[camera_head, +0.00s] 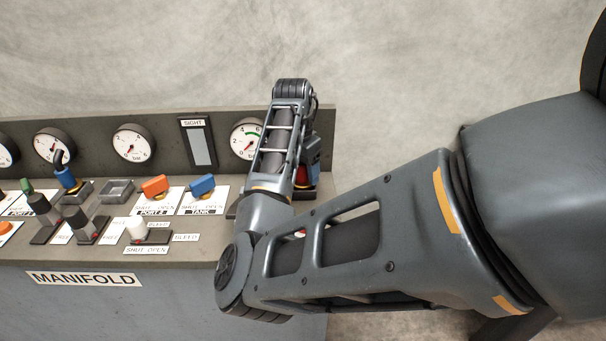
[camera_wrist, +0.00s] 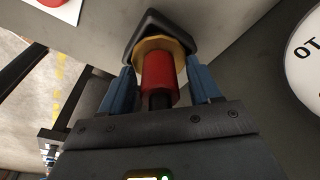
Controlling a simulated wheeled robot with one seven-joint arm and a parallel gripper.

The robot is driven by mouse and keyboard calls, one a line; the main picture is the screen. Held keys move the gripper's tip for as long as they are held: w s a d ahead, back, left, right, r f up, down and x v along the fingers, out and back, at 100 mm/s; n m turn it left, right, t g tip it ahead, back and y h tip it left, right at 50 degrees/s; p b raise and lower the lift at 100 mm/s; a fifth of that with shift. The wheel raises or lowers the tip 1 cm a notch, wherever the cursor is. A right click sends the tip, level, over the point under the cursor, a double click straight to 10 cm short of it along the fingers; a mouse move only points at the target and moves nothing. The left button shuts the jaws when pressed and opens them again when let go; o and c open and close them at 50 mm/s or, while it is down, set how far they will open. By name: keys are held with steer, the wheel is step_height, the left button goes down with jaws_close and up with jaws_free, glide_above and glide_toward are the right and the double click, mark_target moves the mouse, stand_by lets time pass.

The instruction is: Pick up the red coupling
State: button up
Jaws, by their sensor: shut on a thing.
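The red coupling (camera_wrist: 157,74) shows in the wrist view as a red cylinder with a tan flange at its far end, next to a dark block. My gripper (camera_wrist: 160,84) is shut on it, with one blue finger on each side of the red body. In the head view a small part of the red coupling (camera_head: 302,176) shows beside my wrist at the right end of the panel. My arm hides most of it there. I cannot tell whether the coupling touches the dark block.
The grey manifold bench (camera_head: 180,255) carries an orange valve handle (camera_head: 155,186), a blue valve handle (camera_head: 202,186), a white knob (camera_head: 136,229) and several dark fittings to the left. Gauges (camera_head: 133,144) line the back panel. Open floor lies beyond the right edge.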

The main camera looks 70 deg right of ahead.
steer(key=shift+r, duration=0.65)
step_height(320, 180, up, 3)
steer(key=shift+f+b, duration=0.2)
steer(key=shift+b, duration=0.1)
steer(key=s+a+r+p, duration=0.1)
steer(key=s+a+r, duration=0.5)
steer(key=s, duration=0.3)
steer(key=shift+s+a+r, duration=0.2)
steer(key=shift+a+r, duration=0.15)
steer(key=shift+r, duration=0.15)
